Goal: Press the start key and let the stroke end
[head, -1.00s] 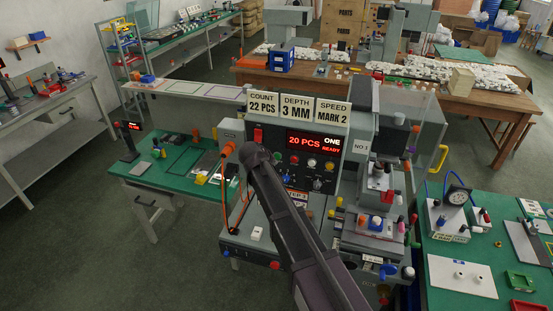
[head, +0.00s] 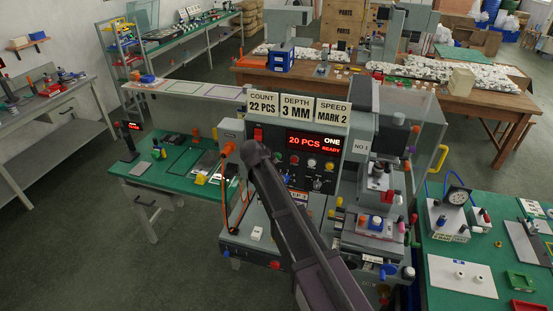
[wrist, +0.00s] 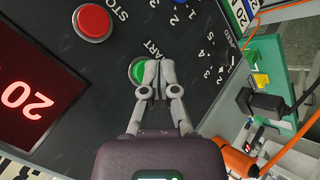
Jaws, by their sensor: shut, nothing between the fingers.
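The green start key (wrist: 137,70) is on the dark panel in the wrist view, with the partly covered word "START" beside it. My gripper (wrist: 155,68) is shut and empty, its fingertips over the right edge of the green key; I cannot tell whether they touch or press it. The red stop key (wrist: 92,22) is to the upper left. In the head view the pad printer (head: 362,146) stands in the middle, and its red display (head: 313,143) reads "20 PCS ONE READY". My arm hides my gripper in that view.
Cards (head: 297,107) above the display read count 22 PCS, depth 3 MM, speed mark 2. A numbered speed dial lies right of the key in the wrist view. A green side bench (head: 165,180) is at left; a bench with a gauge (head: 457,196) is at right.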

